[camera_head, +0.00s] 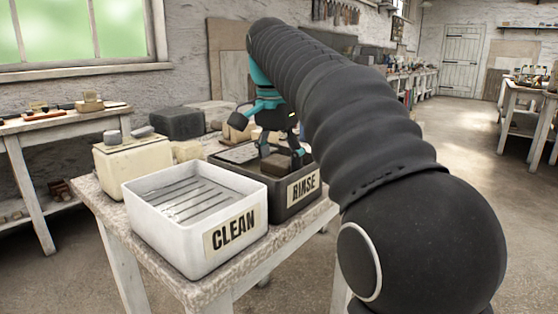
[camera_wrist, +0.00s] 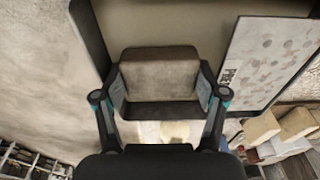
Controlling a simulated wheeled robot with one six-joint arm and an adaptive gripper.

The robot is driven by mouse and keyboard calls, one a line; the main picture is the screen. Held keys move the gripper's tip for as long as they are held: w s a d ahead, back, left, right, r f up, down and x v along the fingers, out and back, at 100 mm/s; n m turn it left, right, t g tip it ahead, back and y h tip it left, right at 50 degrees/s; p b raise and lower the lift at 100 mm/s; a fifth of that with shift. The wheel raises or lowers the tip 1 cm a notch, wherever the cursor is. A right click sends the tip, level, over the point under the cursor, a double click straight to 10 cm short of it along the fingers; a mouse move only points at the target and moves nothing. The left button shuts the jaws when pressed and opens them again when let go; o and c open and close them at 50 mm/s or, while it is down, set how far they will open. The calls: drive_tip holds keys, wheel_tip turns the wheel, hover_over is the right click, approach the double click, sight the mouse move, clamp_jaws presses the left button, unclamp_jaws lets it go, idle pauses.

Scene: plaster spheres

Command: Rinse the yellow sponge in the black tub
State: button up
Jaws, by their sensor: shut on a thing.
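My gripper (camera_head: 283,152) is shut on a brownish-grey block, apparently the sponge (camera_wrist: 160,78); it looks dull and dirty rather than yellow. In the wrist view one finger presses on each side of it. In the head view the sponge (camera_head: 277,163) is within the outline of the black tub (camera_head: 282,201), which is labelled RINSE. I cannot tell whether it touches the tub's contents. The front wall and my fingers hide part of the tub's inside.
A white tub (camera_head: 233,241) labelled CLEAN, with a slatted bottom, stands in front of the black tub on the worktable (camera_head: 108,203). A cream block (camera_head: 133,165) with small grey pieces on top and a dark block (camera_head: 178,123) stand behind. Open floor lies right.

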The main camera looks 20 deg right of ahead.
drive_tip(key=shift+s+f, duration=0.1)
drive_tip(key=shift+f, duration=0.55)
idle(2.1)
drive_tip(key=shift+r, duration=0.1)
wheel_tip(320, 180, up, 5)
drive_tip(key=p, duration=0.5)
drive_tip(key=shift+r, duration=1)
